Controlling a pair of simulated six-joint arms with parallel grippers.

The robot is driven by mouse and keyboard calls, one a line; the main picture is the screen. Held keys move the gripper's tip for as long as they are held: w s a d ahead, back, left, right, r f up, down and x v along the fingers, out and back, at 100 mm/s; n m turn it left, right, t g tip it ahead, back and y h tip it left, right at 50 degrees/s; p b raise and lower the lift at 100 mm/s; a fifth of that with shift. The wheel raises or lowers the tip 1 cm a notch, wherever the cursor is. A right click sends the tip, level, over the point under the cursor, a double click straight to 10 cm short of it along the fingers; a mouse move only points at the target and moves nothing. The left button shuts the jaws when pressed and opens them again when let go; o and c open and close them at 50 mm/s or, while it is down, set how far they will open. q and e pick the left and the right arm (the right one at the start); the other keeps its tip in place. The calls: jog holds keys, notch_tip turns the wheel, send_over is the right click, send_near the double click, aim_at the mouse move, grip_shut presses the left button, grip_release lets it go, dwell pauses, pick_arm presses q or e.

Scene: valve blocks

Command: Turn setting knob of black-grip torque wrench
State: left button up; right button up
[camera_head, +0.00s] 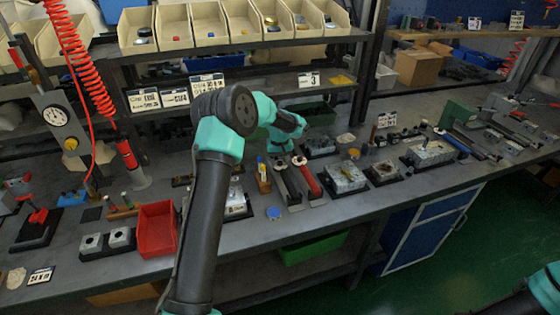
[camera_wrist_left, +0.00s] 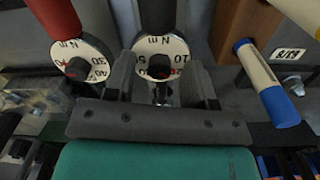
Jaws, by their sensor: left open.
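The black-grip torque wrench (camera_head: 286,183) lies on the bench in the head view, just left of the red-grip torque wrench (camera_head: 306,176). In the left wrist view, the black grip (camera_wrist_left: 158,14) ends in a white setting dial with a dark centre knob (camera_wrist_left: 160,66). My left gripper (camera_wrist_left: 160,80) is open, one dark finger on each side of this dial. I cannot tell whether the fingers touch it. In the head view, my left gripper (camera_head: 281,146) is above the wrenches' far ends, its fingers hard to see. My right gripper is not in view.
The red wrench's dial (camera_wrist_left: 84,57) sits close to the left finger in the wrist view. A wooden pen holder (camera_head: 264,183) with a blue-capped marker (camera_wrist_left: 268,84) stands on the other side. Metal valve blocks (camera_head: 345,177) lie to the right; a red bin (camera_head: 157,229) stands left.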

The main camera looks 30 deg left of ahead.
pick_arm(q)
grip_shut()
dwell(0.3)
jog(key=m, duration=0.5)
jog(key=shift+m, duration=0.3)
grip_release()
dwell(0.4)
jog(key=shift+r, duration=0.15)
